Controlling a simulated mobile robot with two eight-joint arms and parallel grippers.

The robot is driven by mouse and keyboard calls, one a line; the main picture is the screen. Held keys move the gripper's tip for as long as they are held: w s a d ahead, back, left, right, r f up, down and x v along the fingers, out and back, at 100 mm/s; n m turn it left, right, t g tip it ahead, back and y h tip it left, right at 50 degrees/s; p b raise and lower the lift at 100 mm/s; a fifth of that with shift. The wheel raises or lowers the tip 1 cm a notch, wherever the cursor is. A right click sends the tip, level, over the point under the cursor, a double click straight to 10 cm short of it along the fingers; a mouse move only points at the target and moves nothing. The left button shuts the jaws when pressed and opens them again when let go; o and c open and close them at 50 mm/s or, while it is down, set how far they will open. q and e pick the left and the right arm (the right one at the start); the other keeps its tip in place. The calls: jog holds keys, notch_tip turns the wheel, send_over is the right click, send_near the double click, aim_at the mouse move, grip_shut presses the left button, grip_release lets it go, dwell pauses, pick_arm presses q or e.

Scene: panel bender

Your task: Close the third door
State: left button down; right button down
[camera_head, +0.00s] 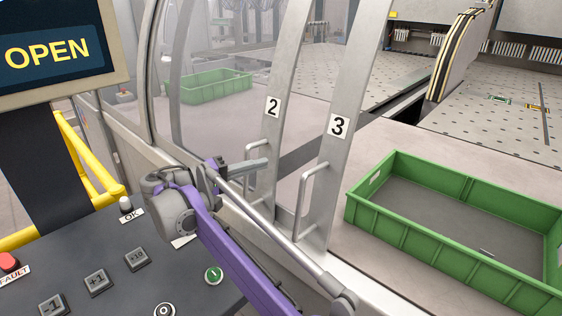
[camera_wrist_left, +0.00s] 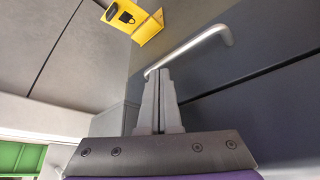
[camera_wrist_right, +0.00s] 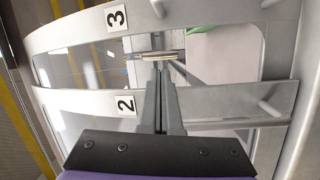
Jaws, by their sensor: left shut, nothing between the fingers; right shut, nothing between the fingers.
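The third door's frame (camera_head: 338,125), a pale metal upright labelled 3, stands right of the second door's frame (camera_head: 277,110) in the head view. Its bar handle (camera_head: 304,200) is below the label. The doors stand side by side beside the open work area. My right gripper (camera_head: 264,164) is shut and empty, by the second door's handle, left of the third door's handle; contact is unclear. In the right wrist view its fingertips (camera_wrist_right: 158,66) are between labels 3 (camera_wrist_right: 116,18) and 2 (camera_wrist_right: 124,104). My left gripper (camera_wrist_left: 158,72) is shut near a grey bar handle (camera_wrist_left: 190,50).
A green crate (camera_head: 440,283) stands right of the doors; another (camera_head: 215,84) is behind the glass. A control panel (camera_head: 120,285) with buttons is at lower left, below a screen reading OPEN (camera_head: 48,52). Yellow rails (camera_head: 80,160) stand at left.

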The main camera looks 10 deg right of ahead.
jog(key=d, duration=1.1)
jog(key=shift+s+f, duration=0.4)
jog(key=shift+s, duration=0.05)
jog(key=shift+d, duration=0.1)
jog(key=shift+s, duration=0.15)
